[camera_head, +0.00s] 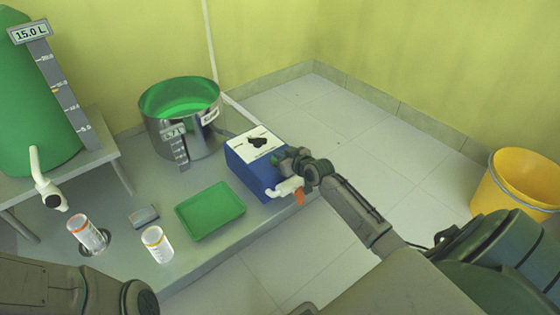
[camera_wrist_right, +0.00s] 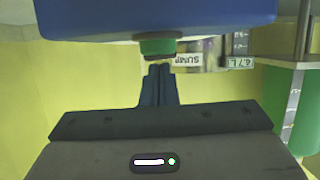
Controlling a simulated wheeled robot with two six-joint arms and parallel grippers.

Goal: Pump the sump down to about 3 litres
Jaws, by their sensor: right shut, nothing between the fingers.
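The sump is a steel pot (camera_head: 185,125) with green liquid inside, on the grey bench behind the pump. Its volume tag (camera_head: 173,133) seems to read about 4.7 L. The upside-down wrist view also shows the sump's name label (camera_wrist_right: 187,60). The pump is a blue box (camera_head: 250,172) with a white top and a black knob (camera_head: 257,142). My right gripper (camera_head: 287,160) is shut and empty at the box's right end. In the wrist view its fingertips (camera_wrist_right: 160,68) are at a green round part (camera_wrist_right: 157,46) on the blue box; contact is unclear. My left gripper is out of view.
A green tank (camera_head: 35,105) marked 15.0 L stands left. A green tray (camera_head: 210,210), two clear cups (camera_head: 157,245) and a small grey block (camera_head: 144,217) are in front. A yellow bucket (camera_head: 520,180) is far right.

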